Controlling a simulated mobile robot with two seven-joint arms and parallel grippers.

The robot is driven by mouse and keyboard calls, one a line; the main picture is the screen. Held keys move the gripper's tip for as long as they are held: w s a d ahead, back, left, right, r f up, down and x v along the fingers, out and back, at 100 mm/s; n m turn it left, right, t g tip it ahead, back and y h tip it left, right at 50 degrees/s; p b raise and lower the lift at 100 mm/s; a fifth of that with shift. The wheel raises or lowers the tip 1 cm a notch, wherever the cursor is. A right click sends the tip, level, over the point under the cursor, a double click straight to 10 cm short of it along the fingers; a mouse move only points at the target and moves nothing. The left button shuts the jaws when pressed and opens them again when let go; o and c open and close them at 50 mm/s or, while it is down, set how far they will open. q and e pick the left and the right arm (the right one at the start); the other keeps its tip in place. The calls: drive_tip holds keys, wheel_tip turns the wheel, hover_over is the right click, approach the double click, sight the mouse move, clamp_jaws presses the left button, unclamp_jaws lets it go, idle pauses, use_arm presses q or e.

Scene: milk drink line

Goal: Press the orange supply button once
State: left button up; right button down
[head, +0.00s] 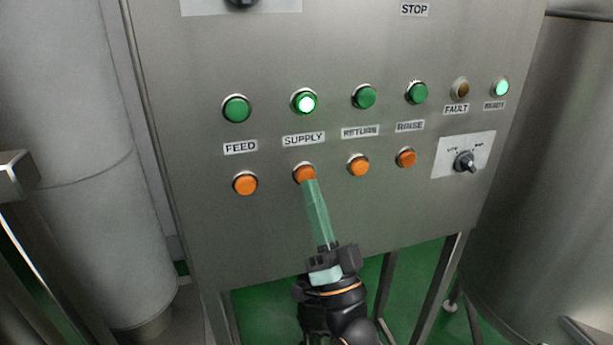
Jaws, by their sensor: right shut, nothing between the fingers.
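The orange supply button (304,173) is on the steel panel below the SUPPLY label (303,140). My right gripper (310,183) comes up from below, shut and empty, with its pale green fingertips at the lower edge of this button. The tips cover part of the button. I cannot tell whether they touch it or whether it is pushed in. Above the label, the green supply button (306,103) is lit bright. My left gripper is not in view.
Orange buttons for feed (245,183), return (358,165) and rinse (405,157) sit in the same row, with green ones above. A rotary knob (465,161) is at right. The READY lamp (501,87) glows green; the FAULT lamp (460,88) looks dark. Tanks flank the panel.

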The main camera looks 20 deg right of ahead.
drive_tip(key=shift+w, duration=0.15)
drive_tip(key=shift+w, duration=0.3)
drive_tip(key=shift+w, duration=0.4)
idle(0.7)
drive_tip(key=shift+s, duration=0.9)
drive_tip(key=s+p, duration=0.1)
drive_tip(key=s, duration=0.4)
drive_tip(key=shift+d+p, duration=0.1)
drive_tip(key=shift+p, duration=0.3)
